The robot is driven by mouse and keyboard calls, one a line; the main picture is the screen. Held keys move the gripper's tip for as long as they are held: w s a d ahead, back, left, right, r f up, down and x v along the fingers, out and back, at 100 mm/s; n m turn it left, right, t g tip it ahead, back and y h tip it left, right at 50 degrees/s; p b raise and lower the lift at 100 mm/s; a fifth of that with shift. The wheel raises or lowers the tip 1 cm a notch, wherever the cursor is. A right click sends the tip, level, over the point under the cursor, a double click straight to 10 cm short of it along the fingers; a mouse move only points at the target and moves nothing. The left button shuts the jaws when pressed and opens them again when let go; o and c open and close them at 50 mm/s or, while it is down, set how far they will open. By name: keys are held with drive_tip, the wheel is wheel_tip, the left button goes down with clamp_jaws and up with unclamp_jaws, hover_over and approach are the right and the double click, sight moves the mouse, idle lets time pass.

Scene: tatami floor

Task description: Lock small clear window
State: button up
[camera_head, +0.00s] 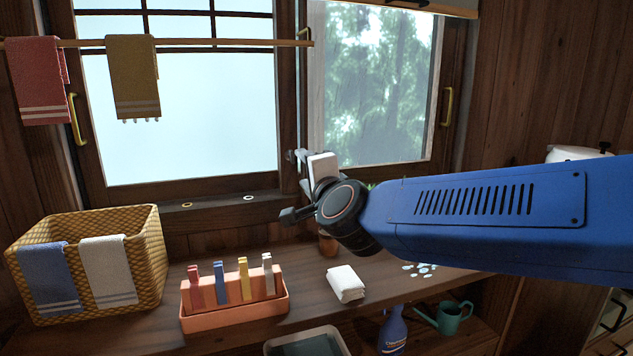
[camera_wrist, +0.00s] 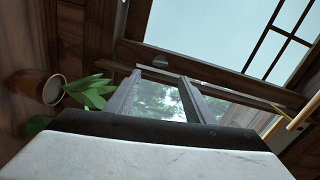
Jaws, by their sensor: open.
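The small clear window (camera_head: 378,85) is the right-hand pane, with trees showing through it. It shows partly in the wrist view (camera_wrist: 158,98), between my fingers. My gripper (camera_head: 301,157) is at the dark upright between the two panes, near the lower left of the clear pane. In the wrist view my gripper (camera_wrist: 158,74) has its two grey fingers apart, with nothing seen held between them. A small dark fitting (camera_wrist: 170,58) sits on the frame just beyond the fingertips; whether it is the lock, and whether it is touched, I cannot tell.
A larger pale window (camera_head: 180,110) is at left, with a towel rod (camera_head: 220,42) across it. Below, the counter holds a wicker basket (camera_head: 150,245), an orange peg holder (camera_head: 235,315) and a folded white cloth (camera_head: 346,283). A potted plant (camera_wrist: 92,90) is near my gripper.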

drive_tip(key=v, duration=0.7)
drive_tip(key=shift+s, duration=0.3)
drive_tip(key=shift+d, duration=0.1)
